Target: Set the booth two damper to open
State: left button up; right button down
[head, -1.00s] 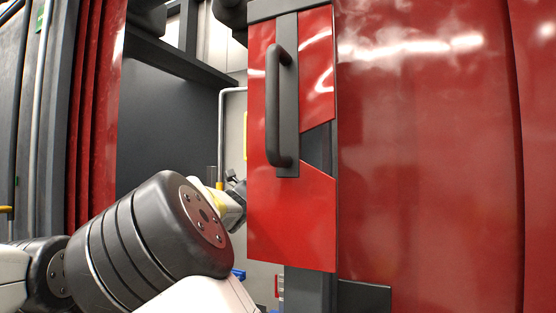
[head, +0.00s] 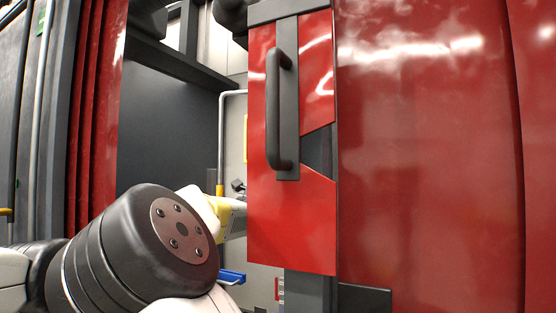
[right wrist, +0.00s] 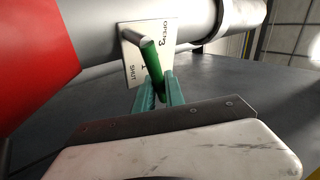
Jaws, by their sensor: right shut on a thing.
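I cannot tell exactly which mark the lever lines up with. My left gripper is not in view. The damper is not visible in the head view.
A red panel (head: 290,220) with a dark vertical handle (head: 279,110) blocks much of the head view, beside a large red curtain (head: 425,150). A dark booth wall (head: 170,130) is behind. A red surface (right wrist: 35,60) lies left of the plate in the wrist view.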

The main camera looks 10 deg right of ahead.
jog(key=shift+w+a+r+n+t+y, duration=0.1)
jog(key=shift+r+n+t+y, duration=0.2)
jog(key=shift+n+t+y, duration=0.45)
jog(key=shift+s+a+r+n+t+y, duration=0.15)
jog(key=shift+r+n+t+y, duration=0.15)
jog(key=shift+n+y, duration=0.85)
jog(key=shift+w+a+r+n+t+y, duration=0.2)
jog(key=shift+n+t+y, duration=0.35)
jog(key=shift+n, duration=0.85)
jog(key=shift+r, duration=0.1)
jog(key=c, duration=1.7)
grip_release()
jog(key=shift+d, duration=0.1)
jog(key=shift+h, duration=0.25)
